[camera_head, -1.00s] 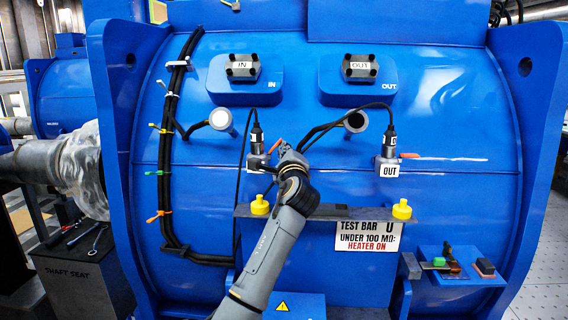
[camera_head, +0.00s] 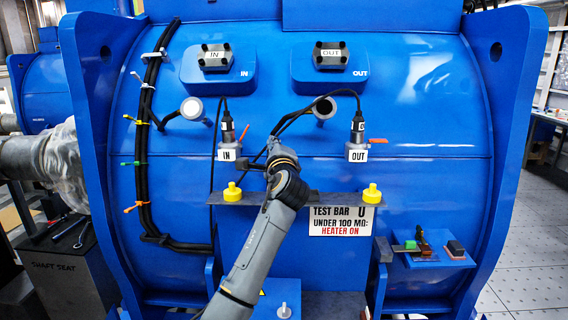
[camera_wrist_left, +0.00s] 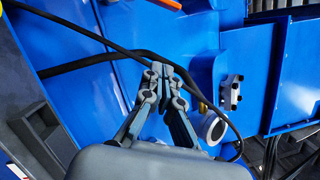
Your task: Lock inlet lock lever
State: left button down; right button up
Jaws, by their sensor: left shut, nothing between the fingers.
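The inlet lock lever (camera_head: 243,132) is a small orange handle at the IN socket, tilted up to the right. The inlet plug (camera_head: 228,128) stands upright in the socket above the white IN label (camera_head: 227,155). My left gripper (camera_head: 273,143) is to the right of the lever, apart from it. It is shut and empty. The outlet lever (camera_head: 378,141) lies about level beside the OUT socket. My right gripper is not in view.
A dark bar (camera_head: 300,197) with two yellow knobs runs below the sockets. Black cables (camera_head: 290,118) loop close behind my left gripper. A small blue shelf (camera_head: 437,258) with coloured blocks sits at lower right.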

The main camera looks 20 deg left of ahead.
pick_arm(q)
jog(key=s+d+f+b, duration=0.1)
jog(key=s+d+b, duration=0.1)
jog(key=s, duration=0.5)
jog(key=shift+s+f+b, duration=0.2)
jog(key=shift+s+b, duration=0.05)
jog(key=shift+b, duration=0.05)
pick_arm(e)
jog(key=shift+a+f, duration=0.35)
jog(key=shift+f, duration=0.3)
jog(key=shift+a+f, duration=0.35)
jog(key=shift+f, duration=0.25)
pick_arm(q)
jog(key=shift+d, duration=0.1)
